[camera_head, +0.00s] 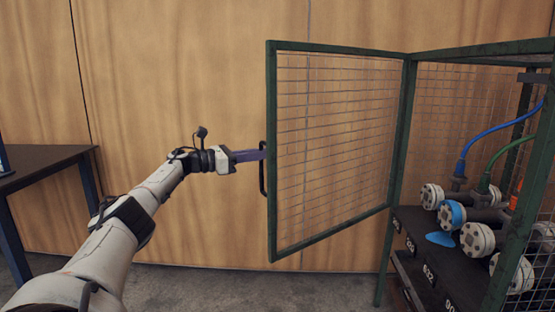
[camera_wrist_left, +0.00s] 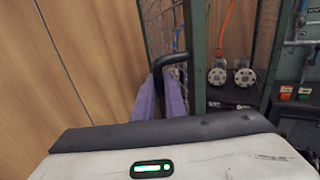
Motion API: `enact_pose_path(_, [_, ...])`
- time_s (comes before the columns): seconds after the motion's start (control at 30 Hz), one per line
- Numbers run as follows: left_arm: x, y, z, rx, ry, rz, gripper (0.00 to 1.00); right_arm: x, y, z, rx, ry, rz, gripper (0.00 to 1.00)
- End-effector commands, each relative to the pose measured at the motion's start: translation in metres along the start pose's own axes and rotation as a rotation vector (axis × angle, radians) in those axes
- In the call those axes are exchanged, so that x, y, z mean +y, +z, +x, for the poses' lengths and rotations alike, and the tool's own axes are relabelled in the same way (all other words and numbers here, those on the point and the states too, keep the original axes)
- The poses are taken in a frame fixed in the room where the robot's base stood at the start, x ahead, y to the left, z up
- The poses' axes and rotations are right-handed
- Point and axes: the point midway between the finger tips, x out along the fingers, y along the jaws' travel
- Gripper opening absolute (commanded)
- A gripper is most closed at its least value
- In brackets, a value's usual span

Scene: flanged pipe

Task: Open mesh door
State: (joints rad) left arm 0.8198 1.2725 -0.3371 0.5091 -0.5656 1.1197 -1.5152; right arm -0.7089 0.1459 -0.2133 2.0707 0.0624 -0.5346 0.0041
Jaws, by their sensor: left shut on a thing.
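The mesh door (camera_head: 330,140) has a green frame and wire mesh. It stands swung open to the left of the green cage (camera_head: 480,90), joined at the cage's front left post. A dark bar handle (camera_head: 263,178) is on the door's free edge. My left gripper (camera_head: 262,154) reaches in from the left and is shut on the handle. In the left wrist view, its purple fingers (camera_wrist_left: 172,95) lie on either side of the black handle (camera_wrist_left: 170,62). My right gripper is not in view.
Inside the cage, flanged pipes (camera_head: 478,238) with blue and green hoses sit on a dark numbered shelf (camera_head: 430,262). A dark table (camera_head: 40,165) stands at the left. A wooden wall (camera_head: 180,80) is behind the door. Floor between table and cage looks clear.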

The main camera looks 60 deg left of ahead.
Motion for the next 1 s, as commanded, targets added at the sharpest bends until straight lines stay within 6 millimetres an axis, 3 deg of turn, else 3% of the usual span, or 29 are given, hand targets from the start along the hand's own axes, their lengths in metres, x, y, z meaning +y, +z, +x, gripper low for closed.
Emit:
enact_pose_path(0.47, [0.005,0.003,-0.009,-0.008,0.006,-0.007,0.0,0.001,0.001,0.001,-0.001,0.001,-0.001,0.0])
enact_pose_path(0.5, [0.005,0.002,-0.009,-0.008,0.007,-0.007,0.16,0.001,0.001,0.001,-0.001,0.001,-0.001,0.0])
enact_pose_path(0.53, [0.005,0.002,-0.009,-0.007,0.007,-0.007,0.18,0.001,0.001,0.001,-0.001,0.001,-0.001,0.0])
enact_pose_path(0.83, [0.004,-0.001,-0.007,-0.002,0.003,-0.007,0.18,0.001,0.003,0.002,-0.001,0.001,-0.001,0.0])
enact_pose_path(1.0, [0.005,-0.007,-0.018,0.0,0.007,-0.007,0.18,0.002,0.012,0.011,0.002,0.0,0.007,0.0])
